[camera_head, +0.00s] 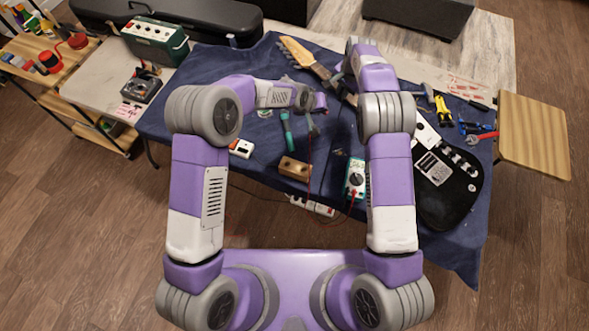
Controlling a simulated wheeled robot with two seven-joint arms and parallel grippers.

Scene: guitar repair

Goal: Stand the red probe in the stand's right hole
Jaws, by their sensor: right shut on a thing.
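The stand is a small brown wooden block (295,168) with holes in its top, on the near part of the blue-covered table. A thin red lead (308,165) rises just right of it toward my right gripper (313,127). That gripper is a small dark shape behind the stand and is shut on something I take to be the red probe. The probe itself is too small to make out. My left arm reaches in from the left; its wrist (305,98) is close by. I cannot see its fingers clearly. The multimeter (355,178) is right of the stand.
A green-handled tool (287,130) lies behind the stand and a white box (241,148) to its left. A black guitar body (450,190) fills the right side. A power strip (312,205) is in front of the stand.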

